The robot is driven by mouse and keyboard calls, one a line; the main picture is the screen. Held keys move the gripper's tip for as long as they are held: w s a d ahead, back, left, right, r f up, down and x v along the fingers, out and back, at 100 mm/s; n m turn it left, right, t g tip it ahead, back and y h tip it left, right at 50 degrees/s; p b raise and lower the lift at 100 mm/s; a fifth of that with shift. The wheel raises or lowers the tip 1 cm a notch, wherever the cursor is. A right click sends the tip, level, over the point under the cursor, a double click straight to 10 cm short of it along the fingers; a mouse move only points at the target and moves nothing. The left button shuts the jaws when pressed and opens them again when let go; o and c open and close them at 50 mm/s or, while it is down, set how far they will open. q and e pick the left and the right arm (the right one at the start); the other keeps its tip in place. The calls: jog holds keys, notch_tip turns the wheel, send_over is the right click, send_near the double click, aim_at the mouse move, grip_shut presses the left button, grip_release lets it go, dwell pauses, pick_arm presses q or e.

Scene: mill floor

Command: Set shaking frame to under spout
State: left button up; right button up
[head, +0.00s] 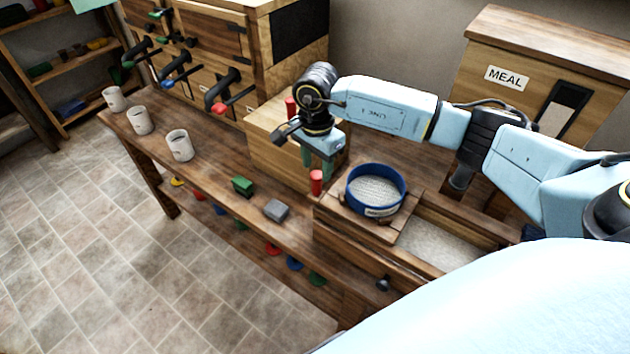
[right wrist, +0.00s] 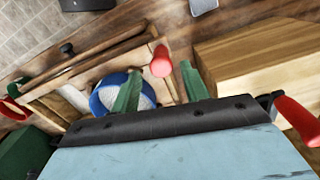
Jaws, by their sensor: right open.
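The wooden shaking frame (head: 409,212) sits at the left end of a trough and carries a round blue-rimmed sieve (head: 376,190). An upright red handle (head: 316,182) stands at the frame's left side. My right gripper (head: 317,165), with green fingers, is open just above this handle. In the right wrist view the handle (right wrist: 161,62) shows between the open fingers (right wrist: 161,87), apart from both. The sieve (right wrist: 103,98) is partly hidden behind one finger. I cannot clearly pick out the spout; my arm crosses in front of that area. My left gripper is not in view.
A pale wooden block (head: 270,155) with another red handle (head: 291,107) stands close behind my gripper. The bench holds three white mugs (head: 179,145), a green block (head: 242,186) and a grey block (head: 276,210). A bin marked MEAL (head: 505,78) stands at the back right.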

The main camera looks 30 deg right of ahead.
aim_at(317, 185)
notch_tip(317, 185, down, 7)
jog(key=shift+w+r, duration=0.1)
jog(key=shift+f, duration=0.2)
jog(key=shift+c, duration=0.7)
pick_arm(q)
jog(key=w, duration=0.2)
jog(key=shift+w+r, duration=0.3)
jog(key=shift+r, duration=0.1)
pick_arm(e)
grip_shut()
